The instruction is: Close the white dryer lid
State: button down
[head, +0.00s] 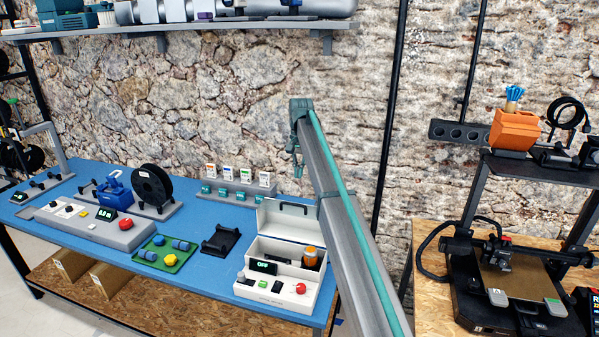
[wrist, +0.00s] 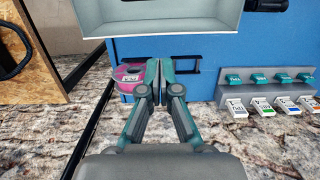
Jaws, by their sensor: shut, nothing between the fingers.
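The white dryer (head: 277,280) stands at the right end of the blue table, with an "OFF" display, a red knob and an orange-capped jar in it. Its white lid (head: 288,221) stands open, tilted up at the back of the box. The lid also shows at the top of the wrist view (wrist: 172,22). My gripper (head: 299,173) hangs above and behind the lid, fingers pointing down. In the wrist view the gripper (wrist: 160,72) is shut and empty, with the fingertips together on the wall side of the lid. I see no clear contact with the lid.
A magenta spool (wrist: 130,74) lies beside my fingers in the wrist view. A grey rack (head: 238,190) with several tagged pieces stands left of the lid. A black holder (head: 221,240) lies left of the dryer. A stone wall (head: 240,100) rises behind.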

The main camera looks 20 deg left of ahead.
jog(key=p, duration=0.2)
send_near(295, 209)
jog(key=w+f, duration=0.3)
jog(key=shift+w+a+f, duration=0.1)
jog(key=shift+a+f, duration=0.05)
jog(key=shift+f, duration=0.1)
jog(key=s+p, duration=0.1)
jog(key=s, duration=0.2)
jog(key=shift+s+f, duration=0.1)
jog(key=shift+f, duration=0.05)
jog(key=shift+s+f, duration=0.2)
jog(key=shift+s, duration=0.1)
